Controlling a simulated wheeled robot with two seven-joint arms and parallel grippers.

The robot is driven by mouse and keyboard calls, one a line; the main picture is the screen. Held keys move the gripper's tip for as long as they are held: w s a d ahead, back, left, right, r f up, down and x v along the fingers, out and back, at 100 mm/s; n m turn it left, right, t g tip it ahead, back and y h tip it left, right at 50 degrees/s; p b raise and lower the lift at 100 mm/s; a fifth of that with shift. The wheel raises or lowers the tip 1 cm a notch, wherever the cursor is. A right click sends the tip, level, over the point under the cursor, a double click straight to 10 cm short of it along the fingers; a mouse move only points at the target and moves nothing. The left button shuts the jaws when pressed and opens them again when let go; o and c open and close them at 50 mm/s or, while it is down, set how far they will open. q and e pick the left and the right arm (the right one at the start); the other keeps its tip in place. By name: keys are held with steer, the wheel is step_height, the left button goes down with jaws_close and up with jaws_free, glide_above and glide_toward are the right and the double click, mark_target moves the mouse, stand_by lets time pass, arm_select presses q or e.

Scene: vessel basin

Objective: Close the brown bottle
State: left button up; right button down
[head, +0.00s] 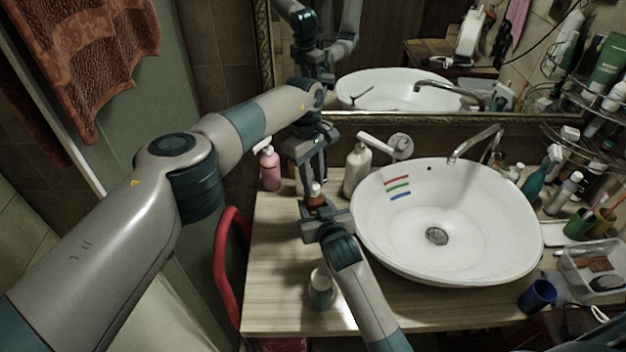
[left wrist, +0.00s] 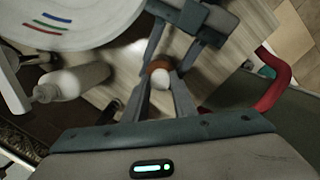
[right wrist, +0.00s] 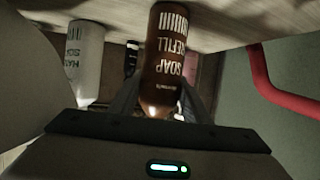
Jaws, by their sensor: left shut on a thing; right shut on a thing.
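The brown bottle (head: 314,201) stands at the left of the counter; in the right wrist view (right wrist: 166,55) it appears upside down with "SOAP REFILL" on its side. My right gripper (head: 320,212) is shut on its body, from the front. A small white cap (left wrist: 160,79) sits between the fingertips of my left gripper (left wrist: 160,88), which is shut on it. The left gripper comes down from above, and the cap is lined up over the bottle's top. Whether the cap is seated or slightly above the neck is hidden by the fingers.
A white basin (head: 383,240) stands to the right. A white pump bottle (head: 356,170) and a pink bottle (head: 270,169) stand behind. A clear-capped jar (head: 321,288) is near the front edge. A red curved rail (head: 222,270) is on the left.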

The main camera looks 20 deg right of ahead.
arm_select(q)
steer(key=shift+m, duration=0.5)
steer(key=o, duration=1)
steer(key=shift+r, duration=2.25)
steer(key=shift+c, duration=0.4)
